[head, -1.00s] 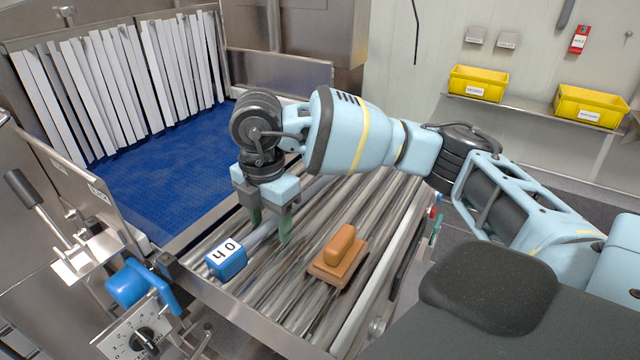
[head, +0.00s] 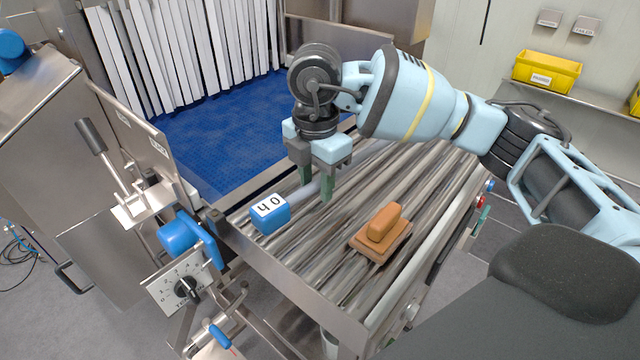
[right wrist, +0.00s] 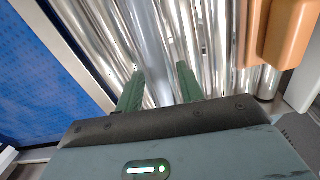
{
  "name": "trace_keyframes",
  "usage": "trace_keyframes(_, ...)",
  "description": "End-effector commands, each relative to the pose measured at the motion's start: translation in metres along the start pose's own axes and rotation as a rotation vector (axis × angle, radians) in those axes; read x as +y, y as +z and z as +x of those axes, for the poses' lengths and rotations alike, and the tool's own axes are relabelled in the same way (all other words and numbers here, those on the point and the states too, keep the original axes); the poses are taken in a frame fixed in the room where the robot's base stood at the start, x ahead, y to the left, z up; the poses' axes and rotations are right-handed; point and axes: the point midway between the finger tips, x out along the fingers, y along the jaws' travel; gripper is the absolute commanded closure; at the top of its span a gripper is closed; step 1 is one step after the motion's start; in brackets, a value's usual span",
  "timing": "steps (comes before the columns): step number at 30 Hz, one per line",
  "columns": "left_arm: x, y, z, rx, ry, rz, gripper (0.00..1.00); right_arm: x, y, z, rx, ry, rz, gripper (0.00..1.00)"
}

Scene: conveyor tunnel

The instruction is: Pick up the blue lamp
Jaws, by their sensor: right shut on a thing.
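The blue head does not show there. My left gripper is out of view.
An orange-brown block with a handle (head: 382,232) lies on the rollers to the right. A blue mat (head: 210,140) and white strip curtain (head: 170,60) lie behind. A lever and dial (head: 180,288) stand at the front left. A yellow bin (head: 546,72) sits on the wall shelf.

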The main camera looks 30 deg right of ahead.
Motion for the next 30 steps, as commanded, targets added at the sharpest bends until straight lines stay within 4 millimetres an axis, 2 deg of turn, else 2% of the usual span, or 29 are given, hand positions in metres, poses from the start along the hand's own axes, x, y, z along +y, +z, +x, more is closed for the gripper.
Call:
trace_keyframes(13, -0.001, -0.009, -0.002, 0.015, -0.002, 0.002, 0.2, 0.001, 0.0, -0.096, -0.001, 0.009, 0.0, 0.96)
trace_keyframes(21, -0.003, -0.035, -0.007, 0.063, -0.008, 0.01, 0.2, 0.0, 0.0, -0.168, -0.004, 0.015, 0.002, 0.96)
trace_keyframes(30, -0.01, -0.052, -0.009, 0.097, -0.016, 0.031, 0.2, 0.001, -0.001, -0.229, -0.003, 0.012, 0.002, 0.96)
